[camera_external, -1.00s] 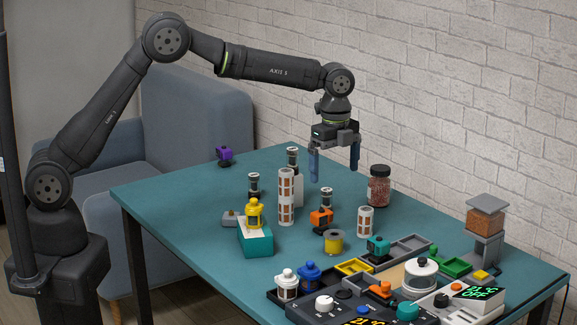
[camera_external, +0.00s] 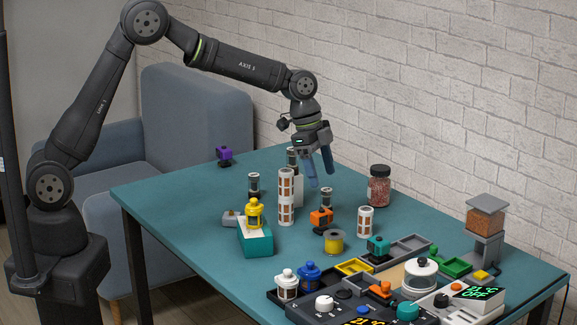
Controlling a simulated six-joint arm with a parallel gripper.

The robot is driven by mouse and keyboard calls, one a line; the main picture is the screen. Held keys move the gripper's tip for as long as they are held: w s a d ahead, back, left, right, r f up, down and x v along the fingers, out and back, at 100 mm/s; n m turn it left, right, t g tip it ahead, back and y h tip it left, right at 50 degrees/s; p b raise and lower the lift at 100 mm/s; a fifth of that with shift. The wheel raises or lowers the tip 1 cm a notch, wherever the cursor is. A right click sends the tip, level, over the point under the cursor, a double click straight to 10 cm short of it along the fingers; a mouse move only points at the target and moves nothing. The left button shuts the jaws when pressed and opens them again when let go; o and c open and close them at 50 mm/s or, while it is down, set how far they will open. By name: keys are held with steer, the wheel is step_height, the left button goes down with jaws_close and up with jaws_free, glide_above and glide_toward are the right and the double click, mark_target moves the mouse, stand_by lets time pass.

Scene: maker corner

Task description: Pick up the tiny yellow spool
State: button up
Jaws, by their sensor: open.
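The tiny yellow spool (camera_external: 334,241) stands on the teal table, front of the orange block-like item. It has a yellow body with pale flanges. My gripper (camera_external: 321,181) is open and empty, with its blue fingers pointing down. In the picture it hangs above and behind the spool, near the tall white-and-brown cylinder and the small dark-topped jars. The gripper does not touch the spool, and nothing covers the spool.
A tall white-and-brown cylinder (camera_external: 286,197), an orange item (camera_external: 321,219) and a shorter cylinder (camera_external: 365,222) stand around the spool. A jar (camera_external: 379,186) stands behind. Trays and devices (camera_external: 400,290) crowd the front right. The table's left part (camera_external: 170,195) is mostly clear.

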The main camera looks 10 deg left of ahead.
steer(key=a+n+h, duration=0.1)
steer(key=a+n, duration=0.1)
glide_toward(335, 233)
steer(key=shift+n+h, duration=0.3)
steer(key=x, duration=0.5)
steer(key=shift+w, duration=0.1)
steer(key=shift+a+x, duration=0.15)
steer(key=shift+x, duration=1.15)
steer(key=shift+a+x, duration=0.15)
steer(key=shift+x, duration=1.15)
steer(key=c, duration=0.9)
steer(key=shift+r, duration=0.1)
